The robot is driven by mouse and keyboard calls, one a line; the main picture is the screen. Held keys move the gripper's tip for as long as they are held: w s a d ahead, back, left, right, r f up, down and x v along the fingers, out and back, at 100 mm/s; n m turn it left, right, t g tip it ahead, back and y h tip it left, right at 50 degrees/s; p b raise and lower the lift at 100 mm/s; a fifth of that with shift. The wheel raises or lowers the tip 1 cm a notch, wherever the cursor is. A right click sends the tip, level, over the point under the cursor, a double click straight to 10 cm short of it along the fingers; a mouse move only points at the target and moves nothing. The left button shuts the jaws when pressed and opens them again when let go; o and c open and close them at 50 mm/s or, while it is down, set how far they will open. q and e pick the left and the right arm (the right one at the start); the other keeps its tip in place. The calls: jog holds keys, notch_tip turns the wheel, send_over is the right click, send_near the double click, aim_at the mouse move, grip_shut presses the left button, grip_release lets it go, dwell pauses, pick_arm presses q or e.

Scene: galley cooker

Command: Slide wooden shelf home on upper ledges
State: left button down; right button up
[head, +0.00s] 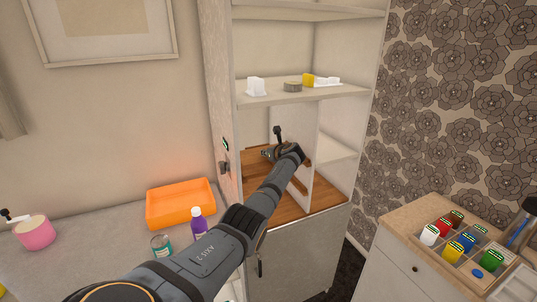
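An arm that comes in from the lower left, my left arm, reaches into the tall pale cabinet. Its gripper (272,142) is in the left compartment, below the pale middle shelf. Its two dark fingers look spread apart, with nothing clearly between them. Brown wood (256,165) shows behind and below the gripper; I cannot tell the wooden shelf's edges from the cabinet's wooden floor (290,207). A short brown strip (299,185), perhaps a ledge, shows beside the pale divider. My forearm hides much of the compartment. My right gripper is not in view.
The pale middle shelf (300,94) above carries small white, grey and yellow items. An orange tray (180,204), a purple bottle (197,222) and a can (161,245) stand on the counter at left. A low cabinet (400,262) with coloured containers stands at right.

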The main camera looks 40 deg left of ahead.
pick_arm(q)
jog(key=shift+a, duration=0.15)
jog(key=shift+w+b, duration=0.1)
jog(key=shift+b, duration=0.2)
jog(key=c, duration=1.1)
grip_release()
jog(key=o, duration=0.6)
jog(key=shift+r, duration=0.1)
